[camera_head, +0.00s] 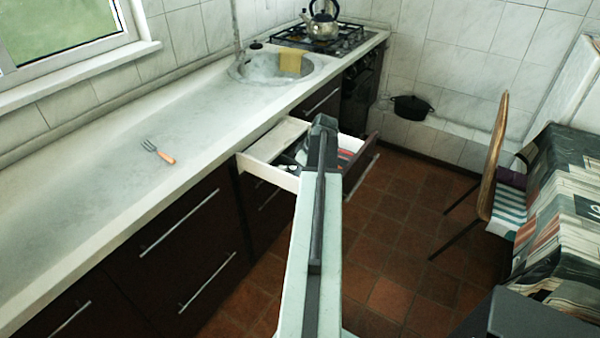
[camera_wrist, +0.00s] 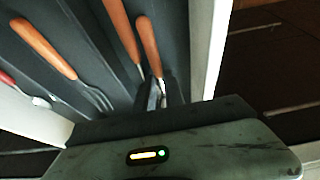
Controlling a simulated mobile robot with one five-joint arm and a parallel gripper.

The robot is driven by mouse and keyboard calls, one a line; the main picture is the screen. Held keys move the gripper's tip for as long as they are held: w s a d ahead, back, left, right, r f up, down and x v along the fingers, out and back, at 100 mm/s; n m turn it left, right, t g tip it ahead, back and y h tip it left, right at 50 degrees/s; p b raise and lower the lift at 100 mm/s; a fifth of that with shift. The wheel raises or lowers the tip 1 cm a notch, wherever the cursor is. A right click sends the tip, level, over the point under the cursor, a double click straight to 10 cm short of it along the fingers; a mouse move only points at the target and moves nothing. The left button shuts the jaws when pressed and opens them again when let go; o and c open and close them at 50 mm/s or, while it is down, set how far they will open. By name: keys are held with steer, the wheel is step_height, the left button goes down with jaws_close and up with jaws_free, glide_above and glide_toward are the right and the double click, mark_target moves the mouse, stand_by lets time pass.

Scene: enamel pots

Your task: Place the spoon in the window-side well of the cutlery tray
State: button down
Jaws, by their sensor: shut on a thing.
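The dark cutlery tray (camera_wrist: 85,32) lies in the open drawer, which shows partly behind my arm in the head view. In the wrist view my gripper (camera_wrist: 160,95) is low over the tray, close to the drawer's pale wall. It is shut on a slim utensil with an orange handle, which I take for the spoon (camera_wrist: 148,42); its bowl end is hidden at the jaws. A second orange handle (camera_wrist: 120,28) lies just left of it, its far end unclear. A fork (camera_wrist: 65,65) lies further left. In the head view my arm hides the gripper and spoon.
A red-handled utensil (camera_wrist: 15,88) lies at the wrist view's left edge. The drawer wall (camera_head: 272,174) borders the tray. A fork with an orange handle (camera_head: 158,152) lies on the otherwise clear near counter, below the window (camera_head: 60,30). A chair (camera_head: 492,160) stands right.

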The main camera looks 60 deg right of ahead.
steer(key=shift+f, duration=0.2)
steer(key=c, duration=1.4)
jaws_free()
steer(key=shift+s, duration=0.1)
steer(key=shift+c, duration=0.2)
steer(key=shift+r+p, duration=0.4)
steer(key=shift+r, duration=0.1)
steer(key=p+v, duration=1)
steer(key=v, duration=0.1)
steer(key=shift+r+p, duration=0.3)
steer(key=shift+p, duration=0.05)
steer(key=shift+f, duration=0.1)
